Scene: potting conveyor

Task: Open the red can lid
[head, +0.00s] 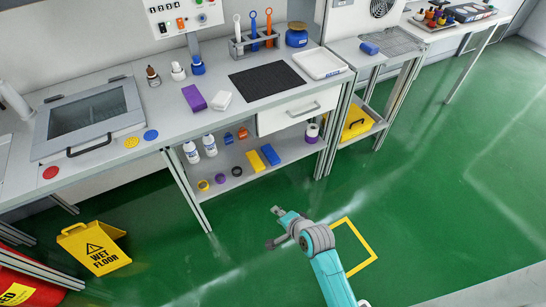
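A red can (30,290) with a yellow label stands on the floor at the lower left, cut off by the picture's edge. Only part of it shows, and I cannot make out whether its lid is open or shut. My gripper (276,211) is at the end of my teal arm, above the green floor in the lower middle. It is far to the right of the red can and apart from it. The gripper is small in view, so its finger opening cannot be told. I see nothing held in it.
A long workbench (215,125) with a lower shelf runs behind. A yellow square (365,266) is marked on the floor by my arm. Open green floor lies between arm and sign.

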